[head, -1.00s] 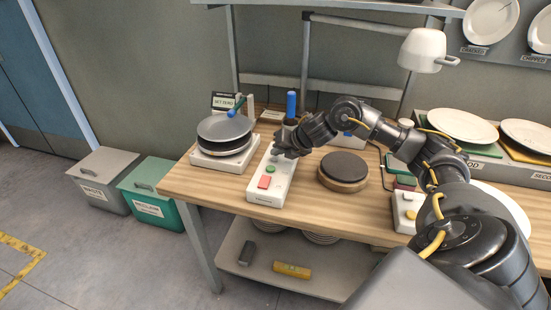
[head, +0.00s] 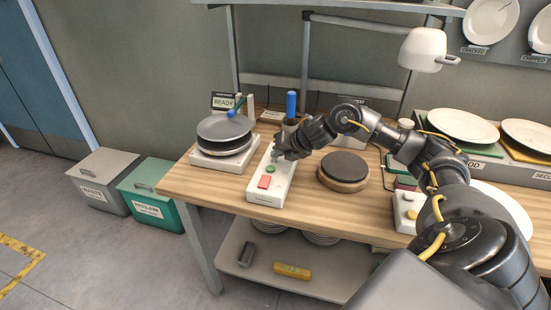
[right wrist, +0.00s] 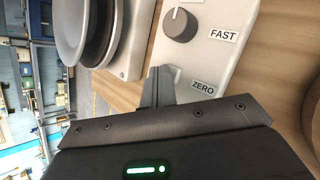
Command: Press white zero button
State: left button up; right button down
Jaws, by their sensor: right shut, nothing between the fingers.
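The white control box (head: 283,186) stands on the table, with a red button (head: 264,182) and a green button (head: 270,169). In the right wrist view the box (right wrist: 220,55) carries a grey knob (right wrist: 180,25), a FAST label and a ZERO label (right wrist: 204,88). My right gripper (head: 277,154) is shut and empty over the far part of the box. In the wrist view its fingertips (right wrist: 160,72) are beside the ZERO label, covering most of the white zero button (right wrist: 177,73). I cannot tell whether they touch it. My left gripper is not in view.
A dial device with dark plates (head: 224,129) stands left of the box; its small display (head: 223,102) reads READY. A round dark-topped stand (head: 343,168) is right of the box. A blue-handled tool (head: 291,104) stands behind. Bare table lies between box and stand.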

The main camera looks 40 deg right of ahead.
aim_at(278, 160)
dwell(0.4)
jog(key=shift+r+p, duration=0.85)
notch_tip(278, 160, up, 5)
jog(key=p, duration=0.4)
jog(key=shift+p, duration=0.3)
dwell(0.4)
